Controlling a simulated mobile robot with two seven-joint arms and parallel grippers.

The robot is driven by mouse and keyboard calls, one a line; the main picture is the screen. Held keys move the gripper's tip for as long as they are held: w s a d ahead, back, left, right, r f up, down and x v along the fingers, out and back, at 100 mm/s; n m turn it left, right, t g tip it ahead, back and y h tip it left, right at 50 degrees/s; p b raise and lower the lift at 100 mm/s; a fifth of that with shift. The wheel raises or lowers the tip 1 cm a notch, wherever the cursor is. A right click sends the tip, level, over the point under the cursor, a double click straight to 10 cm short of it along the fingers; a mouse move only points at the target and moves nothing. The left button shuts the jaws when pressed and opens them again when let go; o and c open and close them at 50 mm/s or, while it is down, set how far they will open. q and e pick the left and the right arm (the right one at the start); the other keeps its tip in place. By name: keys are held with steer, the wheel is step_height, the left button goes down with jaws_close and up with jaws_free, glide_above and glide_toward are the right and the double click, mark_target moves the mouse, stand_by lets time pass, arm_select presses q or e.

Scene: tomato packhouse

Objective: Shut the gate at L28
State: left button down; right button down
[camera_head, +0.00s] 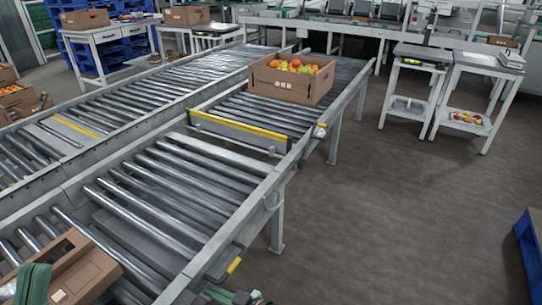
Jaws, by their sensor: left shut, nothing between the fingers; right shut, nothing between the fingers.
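A low gate bar (238,127) with a yellow top edge stands across the right-hand roller line. It is beside a gap between the near rollers (185,190) and the far rollers (262,108). I cannot read an L28 label or tell whether the gate is open or shut. A green part that looks like my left arm shows at the bottom left; its fingers are out of frame. My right gripper (256,297) is partly cut off at the bottom edge, shut and empty, apart from the bar.
A carton of tomatoes (290,84) stands on the far rollers. Another carton (83,276) lies at the near left. A yellow handle (234,265) sticks out from the near rail. Side tables (472,62) stand at right. The floor (400,210) right of the line is clear.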

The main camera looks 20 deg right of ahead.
steer(key=shift+d+f, duration=0.1)
steer(key=shift+f, duration=0.45)
